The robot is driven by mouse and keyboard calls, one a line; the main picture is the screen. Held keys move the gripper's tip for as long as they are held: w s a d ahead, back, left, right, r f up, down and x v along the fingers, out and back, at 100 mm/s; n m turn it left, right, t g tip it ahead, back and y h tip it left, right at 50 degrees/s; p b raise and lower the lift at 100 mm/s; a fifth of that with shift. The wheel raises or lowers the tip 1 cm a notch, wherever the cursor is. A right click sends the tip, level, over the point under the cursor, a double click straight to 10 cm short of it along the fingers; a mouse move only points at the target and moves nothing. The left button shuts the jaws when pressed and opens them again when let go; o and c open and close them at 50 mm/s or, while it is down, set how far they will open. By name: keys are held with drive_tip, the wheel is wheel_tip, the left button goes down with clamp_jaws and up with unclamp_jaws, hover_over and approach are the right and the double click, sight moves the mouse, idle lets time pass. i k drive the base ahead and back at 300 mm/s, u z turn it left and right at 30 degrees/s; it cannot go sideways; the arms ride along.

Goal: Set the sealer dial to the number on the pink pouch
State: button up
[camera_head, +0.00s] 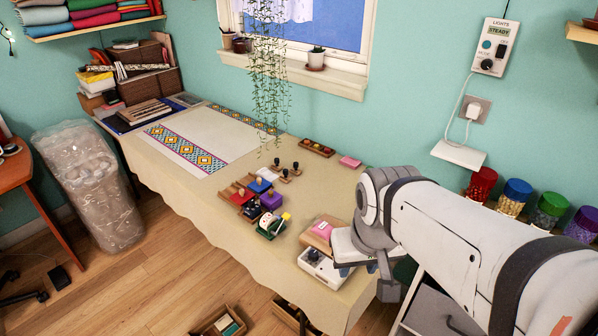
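A white box-shaped device (322,270), which looks like the sealer, sits at the table's front right edge. A dark round knob (313,255) shows on its top; any number on it is too small to read. A pink pouch-like piece (322,230) lies on a tan block just behind the device; its marking is not legible. Another flat pink item (350,161) lies farther back, and I cannot tell which is the pouch. My gripper (366,278) hangs over the right end of the device, hiding part of it. Its fingers are small and partly hidden, so their opening is unclear.
Wooden stamps and ink pads (258,190) stand left of the device. Patterned cloth (190,150) covers the table's far left. Jars of beads (513,195) stand at right. A wall panel (494,47) reads LIGHTS, STEADY. A hanging plant (270,80) drops above the table.

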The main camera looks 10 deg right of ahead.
sight(313, 257)
drive_tip(key=i, duration=0.8)
drive_tip(key=k, duration=0.5)
drive_tip(key=z, duration=1.25)
drive_tip(key=k, duration=0.7)
drive_tip(key=u, duration=0.9)
drive_tip(key=i, duration=1)
drive_tip(key=z, duration=0.05)
